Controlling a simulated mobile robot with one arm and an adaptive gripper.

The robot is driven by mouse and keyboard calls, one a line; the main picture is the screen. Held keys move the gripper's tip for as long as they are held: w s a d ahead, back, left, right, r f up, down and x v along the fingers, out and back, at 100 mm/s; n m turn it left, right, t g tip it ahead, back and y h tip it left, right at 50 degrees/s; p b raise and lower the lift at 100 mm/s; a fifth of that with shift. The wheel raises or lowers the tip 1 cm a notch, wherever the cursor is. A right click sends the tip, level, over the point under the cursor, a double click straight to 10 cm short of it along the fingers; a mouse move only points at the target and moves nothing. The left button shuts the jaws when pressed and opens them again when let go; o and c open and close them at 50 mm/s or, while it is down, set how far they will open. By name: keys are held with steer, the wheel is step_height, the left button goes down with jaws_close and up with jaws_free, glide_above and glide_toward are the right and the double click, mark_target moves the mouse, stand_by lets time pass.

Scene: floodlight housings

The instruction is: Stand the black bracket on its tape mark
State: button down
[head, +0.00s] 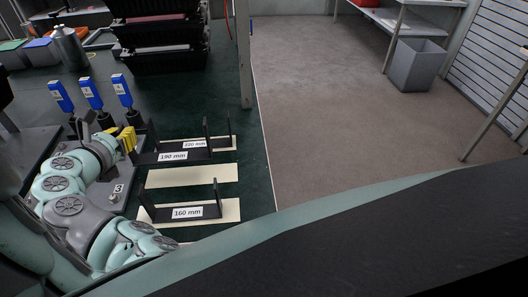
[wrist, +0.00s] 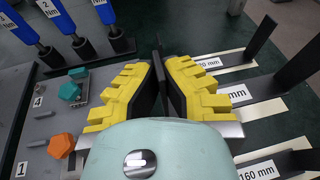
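The black bracket labelled 190 mm (head: 173,156) is U-shaped, with a flat base and two uprights, and appears upright. A bare cream tape mark (head: 192,175) lies just in front of its base in the head view. My gripper (head: 134,139) has yellow-backed fingers at the bracket's left upright. In the wrist view my gripper (wrist: 166,88) appears shut on that dark upright, between its pads. The bracket's base extends right from the fingers, beside the bare tape mark (wrist: 262,110). Whether the base touches the table or hangs slightly above it, I cannot tell.
The 160 mm bracket (head: 188,212) stands on its tape in front. The 220 mm bracket (head: 196,143) is close behind. Blue-handled tools (head: 92,92) stand at left, and black crates (head: 155,40) at the back. The table's right edge is near the tape ends.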

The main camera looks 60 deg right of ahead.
mark_target(135, 160)
step_height(135, 160, down, 3)
steer(key=shift+d+r, duration=0.1)
steer(key=shift+r, duration=0.1)
steer(key=shift+f+b, duration=0.7)
steer(key=shift+f, duration=1.55)
steer(key=c, duration=1.1)
jaws_free()
steer(key=shift+c, duration=0.2)
